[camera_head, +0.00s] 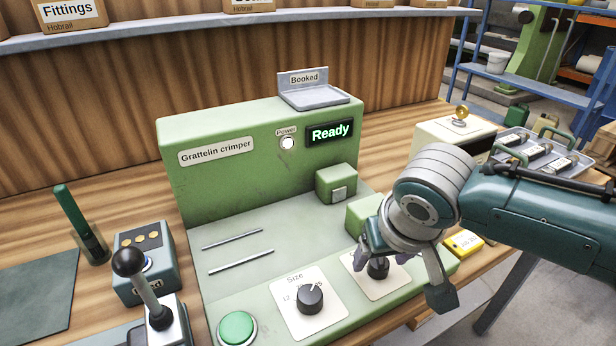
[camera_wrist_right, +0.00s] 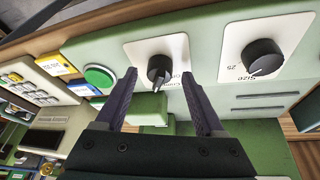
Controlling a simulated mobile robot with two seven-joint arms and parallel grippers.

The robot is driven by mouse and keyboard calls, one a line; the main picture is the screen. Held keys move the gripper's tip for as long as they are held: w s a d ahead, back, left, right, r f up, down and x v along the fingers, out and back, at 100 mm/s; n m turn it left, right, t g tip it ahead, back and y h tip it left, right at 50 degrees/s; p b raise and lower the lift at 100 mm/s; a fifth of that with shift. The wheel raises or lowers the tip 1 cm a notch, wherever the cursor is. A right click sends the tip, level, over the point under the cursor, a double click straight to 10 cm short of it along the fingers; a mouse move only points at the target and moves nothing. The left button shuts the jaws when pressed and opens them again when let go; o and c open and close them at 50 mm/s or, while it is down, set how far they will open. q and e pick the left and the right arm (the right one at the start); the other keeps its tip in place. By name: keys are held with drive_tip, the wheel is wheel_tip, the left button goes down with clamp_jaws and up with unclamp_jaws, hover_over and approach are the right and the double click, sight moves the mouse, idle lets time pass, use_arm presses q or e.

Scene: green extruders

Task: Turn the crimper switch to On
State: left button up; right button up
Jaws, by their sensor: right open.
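The green Grattelin crimper (camera_head: 205,185) stands on the wooden bench. Its display (camera_head: 330,132) reads "Ready", and a round light (camera_head: 287,143) labelled Power is beside it. A black rotary switch (camera_head: 378,269) sits on a white plate on the front panel. In the right wrist view this switch (camera_wrist_right: 160,69) has a pointer, and its plate's lettering is mostly hidden. My right gripper (camera_wrist_right: 159,78) is open, with one finger on each side of the switch; I cannot tell whether they touch it. In the head view my right gripper (camera_head: 392,262) covers part of the plate. My left gripper is not in view.
The Size knob (camera_head: 310,298) is left of the switch, with a round green button (camera_head: 237,328) further left. A black-ball lever (camera_head: 150,290) stands at the crimper's left. A yellow tag (camera_head: 463,243) and a metal tray (camera_head: 545,150) lie to the right.

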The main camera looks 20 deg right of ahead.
drive_tip(key=p+v, duration=0.2)
drive_tip(key=v, duration=0.7)
drive_tip(key=shift+r+p, duration=0.15)
drive_tip(key=shift+p, duration=0.25)
drive_tip(key=shift+s, duration=0.1)
drive_tip(key=s+a+r+n+y, duration=0.1)
drive_tip(key=s+a+r+n, duration=0.1)
drive_tip(key=s, duration=0.7)
drive_tip(key=s+a+r+n+y, duration=0.1)
drive_tip(key=s+a+r+n, duration=0.15)
drive_tip(key=s, duration=0.55)
wheel_tip(320, 180, up, 37)
drive_tip(key=p, duration=3.7)
drive_tip(key=shift+f+g+p, duration=0.2)
drive_tip(key=shift+g+p, duration=0.1)
drive_tip(key=shift+p, duration=0.05)
drive_tip(key=shift+s+d+n, duration=0.1)
drive_tip(key=shift+n, duration=0.15)
